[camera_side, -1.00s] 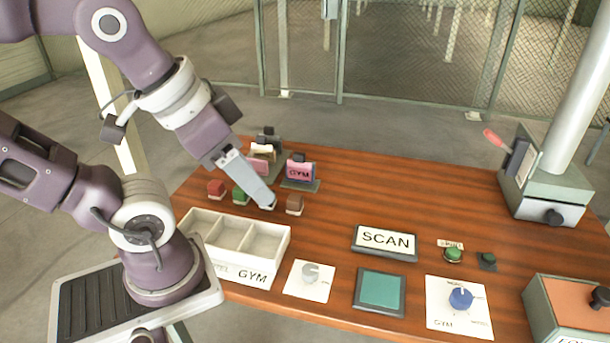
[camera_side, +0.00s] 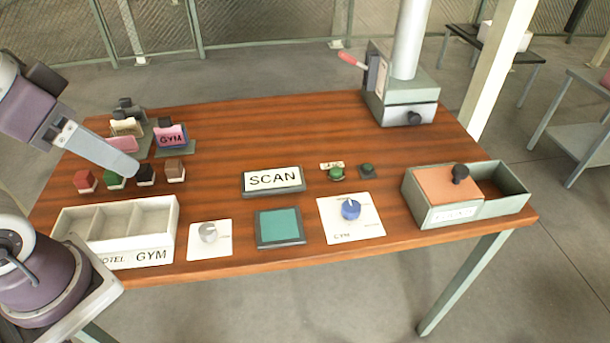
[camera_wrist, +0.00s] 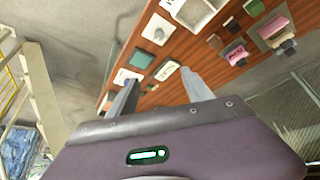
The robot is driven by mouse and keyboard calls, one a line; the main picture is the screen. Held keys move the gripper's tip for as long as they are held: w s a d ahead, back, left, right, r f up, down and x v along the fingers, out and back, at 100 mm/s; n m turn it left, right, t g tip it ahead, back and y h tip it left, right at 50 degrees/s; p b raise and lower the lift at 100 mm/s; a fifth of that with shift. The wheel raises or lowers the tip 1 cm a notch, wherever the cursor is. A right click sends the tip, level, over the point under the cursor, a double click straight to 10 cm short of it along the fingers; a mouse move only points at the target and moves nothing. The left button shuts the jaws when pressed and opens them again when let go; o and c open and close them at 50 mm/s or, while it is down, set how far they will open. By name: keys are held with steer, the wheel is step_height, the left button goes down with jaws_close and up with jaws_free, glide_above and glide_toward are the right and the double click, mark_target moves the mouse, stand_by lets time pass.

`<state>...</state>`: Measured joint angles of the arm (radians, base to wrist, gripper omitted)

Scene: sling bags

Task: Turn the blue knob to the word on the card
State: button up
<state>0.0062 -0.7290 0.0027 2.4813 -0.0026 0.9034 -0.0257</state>
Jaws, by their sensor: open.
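The blue knob (camera_side: 350,209) sits on a white plate (camera_side: 372,229) at the front of the table, right of the middle. The plate has words around the knob; GYM is readable at its lower left, the others are too small. A pale mark shows on the knob's top; its exact heading is unclear. A pink card (camera_side: 171,136) reading GYM stands in a dark holder at the back left. My gripper (camera_side: 135,172) is over the left of the table by the black block, far from the knob. In the wrist view my gripper (camera_wrist: 160,90) has its fingers apart, nothing between them.
A white divided tray (camera_side: 172,222), a grey knob (camera_side: 208,232), a teal pad (camera_side: 279,227) and a SCAN sign (camera_side: 273,180) lie left of the blue knob. Green buttons (camera_side: 336,173) sit behind it. A sliding-lid box (camera_side: 455,213) stands right. The table's middle back is clear.

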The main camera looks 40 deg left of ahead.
steer(key=w+d+r+n+g+h, duration=0.1)
steer(key=w+d+r+n, duration=0.2)
steer(key=w, duration=0.5)
steer(key=n+g+y, duration=0.1)
steer(key=n+g, duration=0.4)
steer(key=n, duration=1)
glide_above(351, 206)
step_height(351, 206, down, 23)
steer(key=shift+r, duration=0.1)
step_height(351, 206, down, 6)
steer(key=shift+r, duration=0.1)
steer(key=shift+f, duration=0.6)
jaws_close()
